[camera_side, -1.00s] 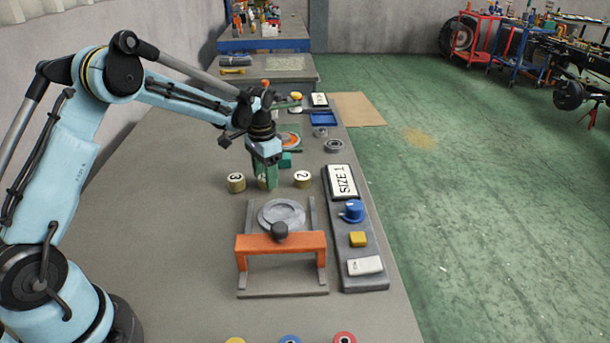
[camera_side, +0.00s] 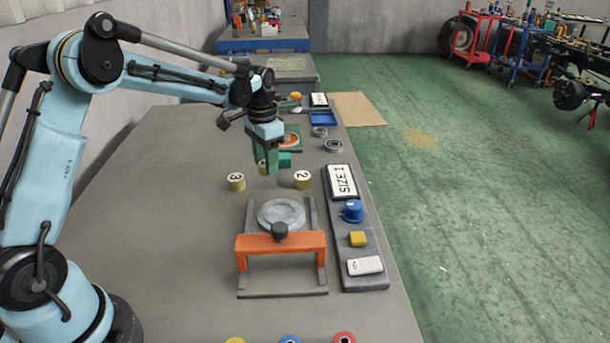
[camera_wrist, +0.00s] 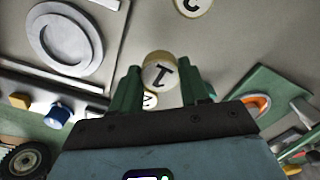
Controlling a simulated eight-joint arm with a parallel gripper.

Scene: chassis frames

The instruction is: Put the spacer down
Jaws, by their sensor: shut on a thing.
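An orange-bridged fixture with a grey round plate (camera_side: 282,214) stands in front. To its right, a grey panel carries a SIZE 1 sign (camera_side: 342,182), blue knob (camera_side: 353,211), yellow button (camera_side: 358,239) and white switch (camera_side: 365,265). Bench (camera_side: 180,220) at left is clear.

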